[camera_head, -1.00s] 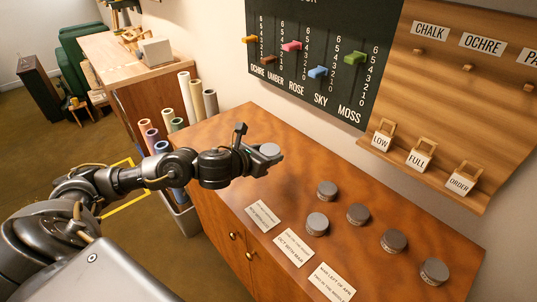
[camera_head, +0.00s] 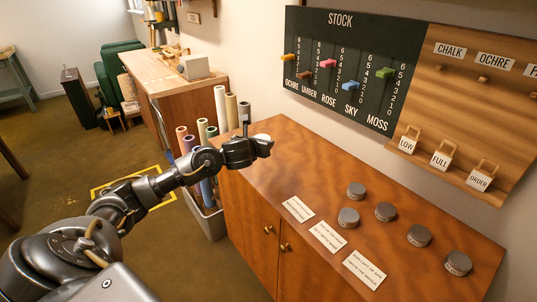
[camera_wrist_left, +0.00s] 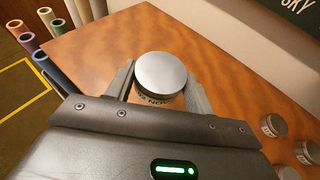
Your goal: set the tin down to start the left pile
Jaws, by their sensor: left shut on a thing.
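My left gripper (camera_head: 264,143) is over the left end of the wooden cabinet top (camera_head: 270,170). In the left wrist view its two fingers are shut on a round tin (camera_wrist_left: 161,72) with a plain grey lid and a partly hidden label on its side. In the head view the held tin (camera_head: 262,137) is mostly hidden by the gripper. I cannot tell whether the tin touches the wood. Several other tins, among them one at the front left (camera_head: 348,218) and one at the far right (camera_head: 457,263), stand apart on the right half. My right gripper is not in view.
Three printed cards, one in the middle (camera_head: 327,236), lie along the front edge. A stock board (camera_head: 340,75) with coloured sliders and a wooden tag board (camera_head: 470,110) hang behind. Rolled tubes (camera_head: 220,110) stand in a bin left of the cabinet. The wood around the held tin is clear.

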